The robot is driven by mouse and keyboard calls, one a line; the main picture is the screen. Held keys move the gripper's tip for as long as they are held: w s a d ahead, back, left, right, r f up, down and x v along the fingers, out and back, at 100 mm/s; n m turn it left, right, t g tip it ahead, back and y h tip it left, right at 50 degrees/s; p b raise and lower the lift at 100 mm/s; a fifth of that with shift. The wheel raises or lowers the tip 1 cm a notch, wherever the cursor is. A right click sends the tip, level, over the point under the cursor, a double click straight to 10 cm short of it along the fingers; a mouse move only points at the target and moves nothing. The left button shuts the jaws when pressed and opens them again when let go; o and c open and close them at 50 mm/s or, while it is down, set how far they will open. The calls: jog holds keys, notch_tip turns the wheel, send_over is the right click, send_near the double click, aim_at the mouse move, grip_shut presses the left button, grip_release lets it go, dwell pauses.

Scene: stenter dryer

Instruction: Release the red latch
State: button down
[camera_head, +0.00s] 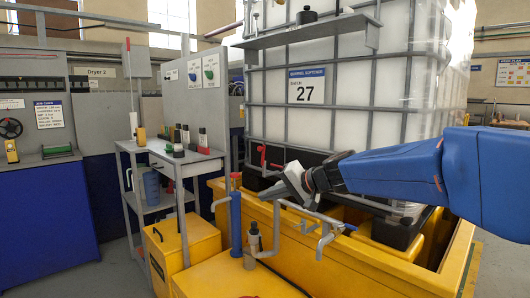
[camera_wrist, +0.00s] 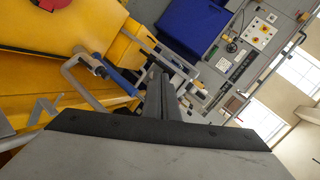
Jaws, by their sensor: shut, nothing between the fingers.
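My gripper (camera_head: 273,192) is shut and empty, in front of the lower cage of the white tank. In the wrist view its closed fingers (camera_wrist: 163,92) point away from the camera. A small red lever (camera_head: 264,157) shows on the tank's lower front, just above and left of the fingers and apart from them in the picture. A red piece (camera_head: 236,180) tops a blue upright cylinder (camera_head: 236,222) left of my gripper. I cannot tell which red part is the latch.
The caged tank (camera_head: 345,75) stands in a yellow bund (camera_head: 445,262). Bent grey pipes (camera_head: 322,240) rise below my gripper. A grey shelf (camera_head: 310,32) juts out above. A cart with bottles (camera_head: 180,165) and a yellow box (camera_head: 185,245) stand left.

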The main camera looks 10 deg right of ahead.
jog(key=w+d+r+m+t, duration=0.2)
jog(key=w+d, duration=0.1)
jog(key=w, duration=0.5)
jog(key=w+d+r+m+t, duration=0.2)
jog(key=w+r, duration=0.1)
jog(key=w, duration=0.5)
jog(key=m+t+h, duration=0.2)
jog(key=m+t, duration=0.1)
jog(key=m, duration=0.2)
send_near(261, 149)
jog(key=x, duration=0.6)
jog(key=shift+w+a, duration=0.1)
jog(key=shift+w, duration=0.05)
jog(key=shift+w, duration=0.1)
jog(key=shift+w+a+r, duration=0.35)
jog(key=shift+w+r, duration=0.05)
jog(key=shift+w, duration=0.2)
jog(key=shift+w+a+r, duration=0.35)
jog(key=shift+w, duration=0.2)
jog(key=shift+s+d, duration=0.1)
